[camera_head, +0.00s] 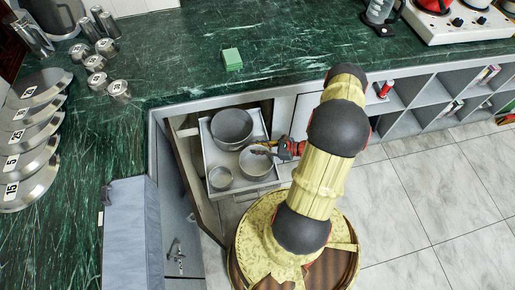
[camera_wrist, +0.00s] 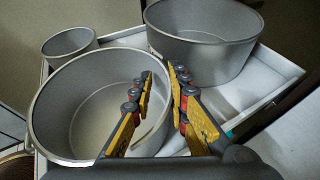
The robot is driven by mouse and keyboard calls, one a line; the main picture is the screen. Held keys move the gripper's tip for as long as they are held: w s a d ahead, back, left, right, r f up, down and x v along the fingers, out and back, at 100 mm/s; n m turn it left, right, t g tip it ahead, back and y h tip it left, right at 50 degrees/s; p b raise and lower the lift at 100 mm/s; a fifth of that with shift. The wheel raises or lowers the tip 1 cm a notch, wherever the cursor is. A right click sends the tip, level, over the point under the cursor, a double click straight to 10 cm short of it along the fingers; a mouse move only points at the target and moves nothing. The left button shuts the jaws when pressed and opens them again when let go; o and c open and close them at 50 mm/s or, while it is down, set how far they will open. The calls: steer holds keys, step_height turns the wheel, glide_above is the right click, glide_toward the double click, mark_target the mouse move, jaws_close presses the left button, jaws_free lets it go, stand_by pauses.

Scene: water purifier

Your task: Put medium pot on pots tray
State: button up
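The medium pot (camera_head: 257,170) is a grey, empty, open pot. It stands upright on the white pots tray (camera_head: 205,150), between the large pot (camera_head: 232,125) behind it and the small pot (camera_head: 221,178) to its left. My gripper (camera_head: 265,152) is over its right rim. In the wrist view the medium pot (camera_wrist: 60,125) fills the left, with the large pot (camera_wrist: 200,55) beyond. My gripper (camera_wrist: 163,78) is open there, one finger over the pot's inside and the other by its outer right side. Contact with the rim cannot be told.
The tray is pulled out of a cabinet under the green marble counter (camera_head: 180,70). An open grey cabinet door (camera_head: 132,230) stands left of it. Pot lids (camera_head: 35,145), metal canisters (camera_head: 96,65) and a green sponge (camera_head: 232,59) are on the counter. Tiled floor is clear at right.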

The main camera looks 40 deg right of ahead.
steer(key=shift+o, duration=1.1)
steer(key=shift+r, duration=0.1)
steer(key=shift+s+d+r, duration=0.15)
steer(key=shift+s+r, duration=0.05)
steer(key=p+v, duration=0.4)
steer(key=v, duration=0.7)
steer(key=w+a+r+n+g, duration=0.3)
steer(key=a+r+n, duration=0.15)
steer(key=r, duration=0.45)
steer(key=w+a+r+n+g, duration=0.3)
steer(key=r+n, duration=0.3)
steer(key=r, duration=0.3)
steer(key=w+a+r+n+g, duration=0.3)
steer(key=w+r+n, duration=0.15)
steer(key=r, duration=0.45)
steer(key=s+a+r+n+t+h, duration=0.1)
steer(key=s+a+r+n, duration=0.3)
steer(key=r, duration=0.4)
steer(key=s+a+r+n+t+h, duration=0.1)
steer(key=s+a+r+n+h, duration=0.2)
steer(key=a+r, duration=0.5)
steer(key=s+a+r+n+t+h, duration=0.1)
steer(key=s+a+r+n+h, duration=0.2)
steer(key=s+a+r+n, duration=0.2)
step_height(320, 180, up, 3)
steer(key=a+n, duration=0.1)
steer(key=n, duration=0.1)
steer(key=shift+n, duration=0.3)
